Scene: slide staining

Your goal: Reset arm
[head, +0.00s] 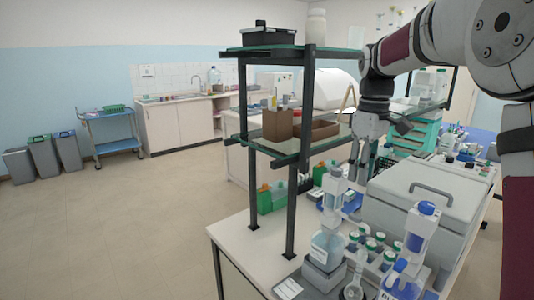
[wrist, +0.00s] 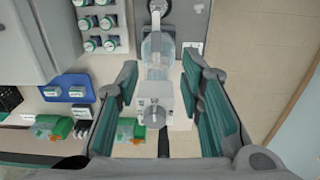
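My gripper (head: 357,166) hangs fingers-down from my arm at the right of the head view, above the bench and behind the white dispenser. In the wrist view my gripper (wrist: 160,72) shows two teal-padded fingers spread wide, with nothing held between them. A bottle with a white and grey dispenser top (wrist: 154,108) shows below, in the gap between the fingers. It appears apart from them. The same kind of bottle (head: 328,246) stands on a grey base in the head view.
A dark-framed shelf (head: 290,146) with boxes stands left of my gripper. A large grey lidded box (head: 415,200) is at right. Green-capped vials (head: 371,244) and another blue-capped dispenser (head: 420,228) crowd the bench front.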

